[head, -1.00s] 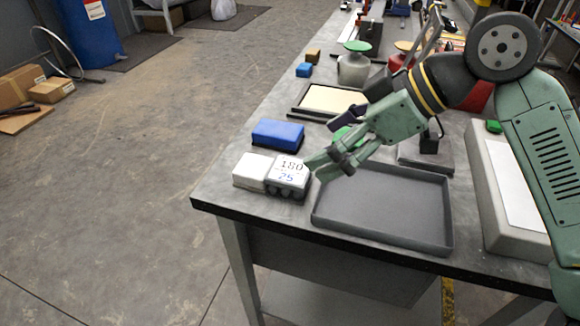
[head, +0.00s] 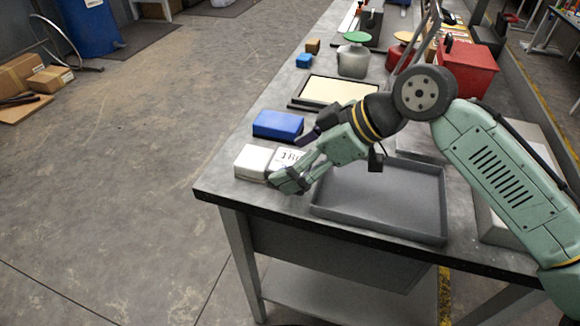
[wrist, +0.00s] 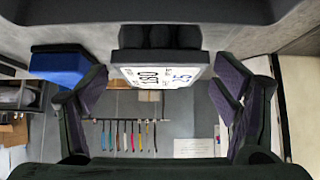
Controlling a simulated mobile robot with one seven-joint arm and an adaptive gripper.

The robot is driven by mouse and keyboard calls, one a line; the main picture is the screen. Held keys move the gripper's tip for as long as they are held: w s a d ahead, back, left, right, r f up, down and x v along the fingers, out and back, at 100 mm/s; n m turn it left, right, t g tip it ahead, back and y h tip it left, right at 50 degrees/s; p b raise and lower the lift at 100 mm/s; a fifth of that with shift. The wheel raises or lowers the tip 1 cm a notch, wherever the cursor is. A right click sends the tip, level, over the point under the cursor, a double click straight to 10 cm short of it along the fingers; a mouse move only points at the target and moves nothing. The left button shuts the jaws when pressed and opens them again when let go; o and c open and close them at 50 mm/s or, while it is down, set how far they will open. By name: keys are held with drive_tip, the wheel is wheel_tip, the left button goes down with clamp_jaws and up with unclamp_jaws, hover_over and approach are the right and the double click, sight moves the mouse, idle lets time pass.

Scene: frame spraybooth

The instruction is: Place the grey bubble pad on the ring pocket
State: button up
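A grey block with rounded lumps and a white label reading 180 and 25 (head: 288,155) sits near the table's front left corner; it appears to be the grey bubble pad. My gripper (head: 287,181) is in front of it and hides much of it in the head view. In the wrist view the lumpy grey pad (wrist: 160,38) lies beyond and between the spread fingers of my gripper (wrist: 160,95), with a gap on each side. My gripper is open and empty. I cannot make out the ring pocket for certain in either view.
A white block (head: 252,162) stands left of the pad, and a blue block (head: 278,126) behind it. An empty grey tray (head: 385,200) lies to the right. A framed cream panel (head: 336,90), a grey pot (head: 354,60) and a red bin (head: 470,68) are farther back.

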drive_tip(key=c, duration=1.3)
drive_tip(key=shift+r, duration=0.15)
